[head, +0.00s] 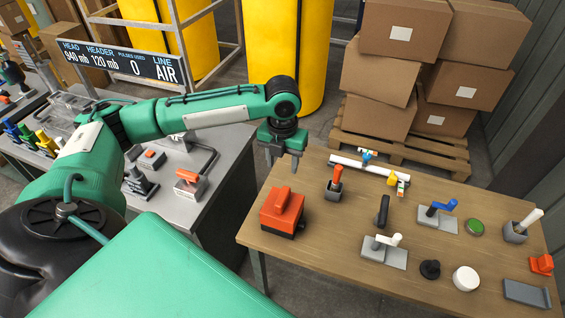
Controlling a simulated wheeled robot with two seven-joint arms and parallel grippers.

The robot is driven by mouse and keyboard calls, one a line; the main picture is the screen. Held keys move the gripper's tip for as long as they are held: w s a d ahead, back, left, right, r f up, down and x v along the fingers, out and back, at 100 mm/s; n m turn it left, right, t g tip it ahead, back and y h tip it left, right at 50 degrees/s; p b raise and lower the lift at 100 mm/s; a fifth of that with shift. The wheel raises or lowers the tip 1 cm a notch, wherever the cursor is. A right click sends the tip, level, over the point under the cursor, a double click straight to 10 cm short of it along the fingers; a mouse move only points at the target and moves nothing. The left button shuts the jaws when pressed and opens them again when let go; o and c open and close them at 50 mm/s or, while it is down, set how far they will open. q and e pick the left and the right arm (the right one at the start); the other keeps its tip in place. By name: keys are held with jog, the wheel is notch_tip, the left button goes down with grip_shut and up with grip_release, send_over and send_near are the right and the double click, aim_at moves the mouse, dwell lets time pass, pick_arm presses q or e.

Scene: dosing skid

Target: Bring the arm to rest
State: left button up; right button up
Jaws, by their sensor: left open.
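My green left arm reaches in from the left and crosses above the skid bench. Its gripper (282,163) points down over the far left corner of the wooden table (335,250). The gripper is open, with nothing visible between its fingers. It is apart from the red-orange block with a handle (281,212), which sits nearer on the table. My right gripper is not in view.
The table holds a white bar (345,163), a grey cup with an orange handle (334,186), levers on plates and a white round cap (466,278). The grey bench (215,165) carries more fittings. Cardboard boxes (380,72) stand on a pallet behind. A display (122,62) reads LINE AIR.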

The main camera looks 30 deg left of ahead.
pick_arm(q)
jog(key=s+d+f+n+t+h, duration=0.1)
jog(key=s+d+f+n+h, duration=0.1)
jog(key=s+d+f+n, duration=0.5)
jog(key=s+d+f+n+t+h, duration=0.1)
jog(key=s+d+f+n+t, duration=0.15)
jog(key=d+n, duration=0.5)
jog(key=s+a+f+n+y, duration=0.1)
jog(key=s+a+f+n, duration=0.15)
jog(key=s+n, duration=0.5)
jog(key=s+a+f+n+y, duration=0.2)
jog(key=s+a+n, duration=0.3)
jog(key=n, duration=0.4)
notch_tip(320, 180, down, 32)
jog(key=s+d+g, duration=0.1)
jog(key=s, duration=0.1)
jog(key=s+a+f+g, duration=0.1)
jog(key=s+a+f, duration=0.2)
jog(key=s+f, duration=1.5)
jog(key=shift+s+f, duration=0.4)
jog(key=shift+f, duration=0.15)
